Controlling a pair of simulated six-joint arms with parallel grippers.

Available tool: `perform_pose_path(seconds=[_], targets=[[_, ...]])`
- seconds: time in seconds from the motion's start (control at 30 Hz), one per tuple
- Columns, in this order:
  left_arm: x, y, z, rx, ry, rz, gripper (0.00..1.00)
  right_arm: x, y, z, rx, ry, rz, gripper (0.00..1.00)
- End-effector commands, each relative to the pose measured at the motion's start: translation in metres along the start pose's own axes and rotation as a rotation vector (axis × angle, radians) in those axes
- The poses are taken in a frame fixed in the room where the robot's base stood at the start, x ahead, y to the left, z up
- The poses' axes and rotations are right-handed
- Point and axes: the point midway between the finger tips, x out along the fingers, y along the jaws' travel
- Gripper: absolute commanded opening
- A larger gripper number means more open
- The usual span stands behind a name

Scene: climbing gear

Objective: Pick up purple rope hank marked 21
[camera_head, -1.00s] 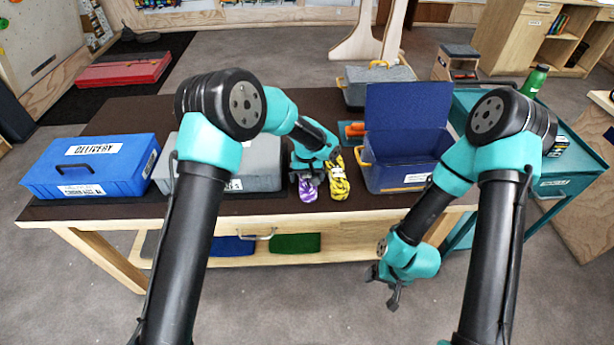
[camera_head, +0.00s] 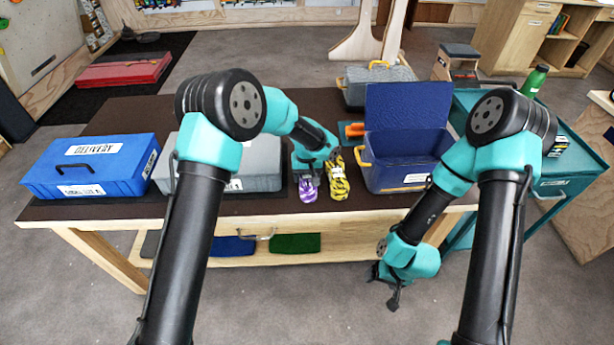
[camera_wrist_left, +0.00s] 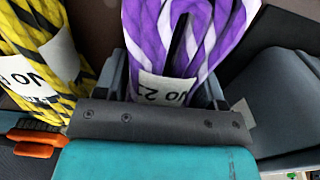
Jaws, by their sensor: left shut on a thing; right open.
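The purple and white rope hank (camera_head: 308,189) lies near the front edge of the dark table top, just left of a yellow and black rope hank (camera_head: 338,182). My left gripper (camera_head: 306,176) is over the purple hank and shut on it. In the left wrist view the purple hank (camera_wrist_left: 185,40) sits between the jaws of the gripper (camera_wrist_left: 168,92). Its white label shows "No 2" with the rest hidden. The yellow hank (camera_wrist_left: 40,60) is close beside the left jaw. My right gripper (camera_head: 385,290) is open and empty, low in front of the table.
An open blue box (camera_head: 405,170) with yellow handles stands right of the hanks. A grey case (camera_head: 262,165) and a closed blue case (camera_head: 90,165) stand to the left. An orange object (camera_head: 354,130) and another grey box (camera_head: 378,82) are behind. A teal cart (camera_head: 560,180) stands at right.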

Motion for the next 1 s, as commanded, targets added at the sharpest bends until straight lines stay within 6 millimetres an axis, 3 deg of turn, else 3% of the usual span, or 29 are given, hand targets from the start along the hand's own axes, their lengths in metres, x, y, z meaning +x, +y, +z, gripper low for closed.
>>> perform_pose_path(seconds=[0.13,0.47,0.8,1.0], targets=[[0.000,0.000,0.000,0.000,0.000,0.000,0.31,0.000,0.000,0.000,0.000,0.000,0.000,0.78],[-0.003,0.000,0.000,0.000,0.002,0.000,0.30,0.000,0.000,0.000,0.000,0.000,0.000,0.78],[-0.036,0.000,-0.001,-0.001,0.004,0.001,0.30,0.000,0.000,0.000,0.000,0.000,0.000,0.78],[-0.039,-0.001,0.025,0.002,0.001,-0.001,0.30,0.000,0.000,0.000,0.000,0.000,0.000,0.78]])
